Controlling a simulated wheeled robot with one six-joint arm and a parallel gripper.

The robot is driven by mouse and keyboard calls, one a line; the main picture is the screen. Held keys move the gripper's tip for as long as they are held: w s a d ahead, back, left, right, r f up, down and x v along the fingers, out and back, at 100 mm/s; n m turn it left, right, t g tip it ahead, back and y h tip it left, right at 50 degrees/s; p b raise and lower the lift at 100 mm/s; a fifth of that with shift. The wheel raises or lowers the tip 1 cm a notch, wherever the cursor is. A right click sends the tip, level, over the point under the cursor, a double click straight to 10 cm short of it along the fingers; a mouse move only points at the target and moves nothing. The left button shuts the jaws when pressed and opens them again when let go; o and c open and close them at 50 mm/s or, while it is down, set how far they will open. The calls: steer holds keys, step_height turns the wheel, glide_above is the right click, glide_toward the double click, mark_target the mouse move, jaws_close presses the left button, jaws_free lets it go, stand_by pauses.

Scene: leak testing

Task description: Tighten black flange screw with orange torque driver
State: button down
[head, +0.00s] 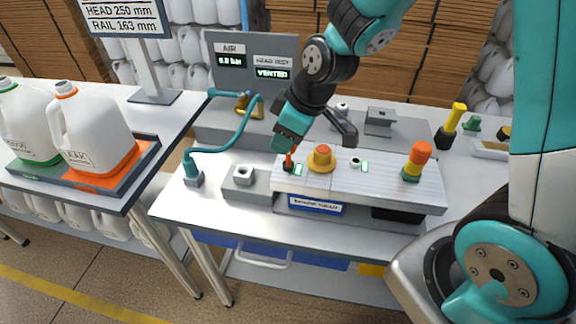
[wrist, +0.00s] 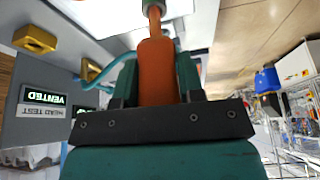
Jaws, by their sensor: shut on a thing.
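My gripper (head: 289,146) is shut on the orange torque driver (head: 289,159) and holds it pointing down over the left end of the pale metal head block (head: 385,184). The driver's lower end meets a small black part (head: 288,168) on the block's top, which looks like the black flange screw. I cannot tell whether the tip is fully seated. In the wrist view the orange driver (wrist: 158,72) runs between the jaws (wrist: 158,92), and its far end reaches the top edge. The screw itself is not clear there.
Just right of the driver stands an orange knob on a yellow flange (head: 321,159). An orange, yellow and green plug (head: 415,161) stands at the block's right end. A teal hose (head: 228,149) loops at left. The panel (head: 252,62) reads 0.0 bar and VENTED.

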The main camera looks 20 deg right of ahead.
steer(key=shift+r, duration=0.2)
steer(key=shift+r+p, duration=1.25)
steer(key=shift+r, duration=0.1)
steer(key=shift+r, duration=0.1)
step_height(320, 180, up, 4)
steer(key=p, duration=0.3)
steer(key=n, duration=0.2)
steer(key=n+g+y, duration=0.1)
steer(key=n, duration=0.2)
steer(key=shift+g, duration=0.3)
steer(key=shift+s+a+n, duration=0.1)
steer(key=shift+s+n, duration=0.05)
steer(key=shift+n, duration=0.35)
steer(key=shift+g, duration=0.3)
